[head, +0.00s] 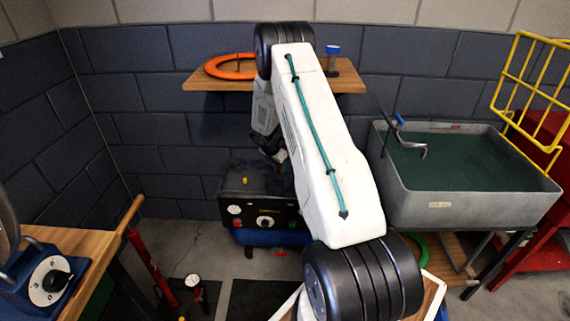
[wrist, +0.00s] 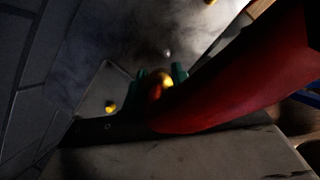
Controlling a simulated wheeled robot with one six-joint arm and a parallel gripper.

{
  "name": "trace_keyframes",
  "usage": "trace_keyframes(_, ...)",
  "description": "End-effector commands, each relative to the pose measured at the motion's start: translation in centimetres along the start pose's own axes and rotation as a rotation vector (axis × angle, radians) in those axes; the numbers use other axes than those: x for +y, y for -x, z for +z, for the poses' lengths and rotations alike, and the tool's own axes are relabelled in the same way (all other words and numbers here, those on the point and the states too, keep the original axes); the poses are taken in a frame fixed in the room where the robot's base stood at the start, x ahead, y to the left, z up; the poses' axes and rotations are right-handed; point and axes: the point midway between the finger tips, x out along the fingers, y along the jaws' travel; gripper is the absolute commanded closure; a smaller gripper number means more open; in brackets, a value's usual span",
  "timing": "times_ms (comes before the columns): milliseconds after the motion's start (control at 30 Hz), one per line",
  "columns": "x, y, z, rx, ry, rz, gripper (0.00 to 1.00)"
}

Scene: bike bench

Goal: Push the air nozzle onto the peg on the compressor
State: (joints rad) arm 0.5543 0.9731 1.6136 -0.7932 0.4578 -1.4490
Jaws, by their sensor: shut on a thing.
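The compressor (head: 262,207) is a dark box with gauges and a knob on its front, against the back wall. Its grey top fills much of the wrist view (wrist: 125,75). My gripper (head: 272,153) is just above the compressor in the head view, partly hidden by my arm. In the wrist view, green fingertips (wrist: 156,78) flank a brass-coloured end. A large red body, seemingly the air nozzle (wrist: 230,82), crosses the picture there, held in my gripper. A yellow-tipped stub (head: 244,180) stands on the compressor's top; I cannot tell whether it is the peg. Contact with the nozzle cannot be made out.
A wooden shelf (head: 350,84) with an orange ring (head: 231,66) is on the wall above. A grey sink (head: 470,204) stands at the right. A red floor pump (head: 150,262) and a workbench (head: 75,243) are at the left. The wall is close behind the compressor.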

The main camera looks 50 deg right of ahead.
Motion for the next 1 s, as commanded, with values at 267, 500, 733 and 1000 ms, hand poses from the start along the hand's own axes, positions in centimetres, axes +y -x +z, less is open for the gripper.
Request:
trace_keyframes(267,-0.9,-2.1,2.6,0.001,0.148,0.061,1.0)
trace_keyframes(500,-0.9,-4.1,1.7,0.002,0.15,0.059,1.0)
trace_keyframes(733,-0.9,-6.1,0.7,0.002,0.149,0.06,1.0)
trace_keyframes(1000,-0.8,-7.3,0.3,0.001,0.147,0.06,1.0)
